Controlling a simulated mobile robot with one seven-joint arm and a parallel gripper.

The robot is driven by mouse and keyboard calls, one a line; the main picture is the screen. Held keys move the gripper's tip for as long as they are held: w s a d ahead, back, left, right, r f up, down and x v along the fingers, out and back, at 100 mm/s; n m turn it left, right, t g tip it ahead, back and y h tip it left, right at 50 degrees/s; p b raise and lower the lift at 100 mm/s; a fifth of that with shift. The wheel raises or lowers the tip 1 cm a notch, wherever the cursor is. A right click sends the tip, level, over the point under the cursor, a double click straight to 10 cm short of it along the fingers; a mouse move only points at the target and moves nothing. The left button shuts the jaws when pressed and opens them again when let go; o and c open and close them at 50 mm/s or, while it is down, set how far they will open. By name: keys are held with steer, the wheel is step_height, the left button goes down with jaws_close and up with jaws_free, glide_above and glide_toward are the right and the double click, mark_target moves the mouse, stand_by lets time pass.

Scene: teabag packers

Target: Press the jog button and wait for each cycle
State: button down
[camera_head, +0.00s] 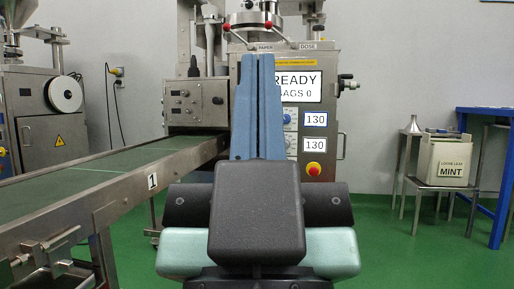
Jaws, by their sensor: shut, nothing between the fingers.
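My gripper (259,62) is in the middle of the view, its two long blue fingers pointing up and ahead, shut together with nothing between them. Behind it stands the steel packing machine (328,228). Its display (299,87), partly covered by the fingers, reads "READY" and "BAGS 0". Two small plates both read 130, with blue dials beside them. A red mushroom button (314,169) on a yellow base sits low on the panel. I cannot make out a jog button; the fingers hide part of the panel. I cannot tell whether the fingertips touch the machine.
A green conveyor (110,166) marked 1 runs from the lower left to the machine. A grey control box (197,103) stands above its far end. Another machine (40,120) is at far left. A MINT container (444,161) sits on a stool at right, beside a blue table (488,111).

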stand_by(0.4)
step_height(320, 180, up, 32)
steer(key=p, duration=3.2)
steer(key=shift+w, duration=0.1)
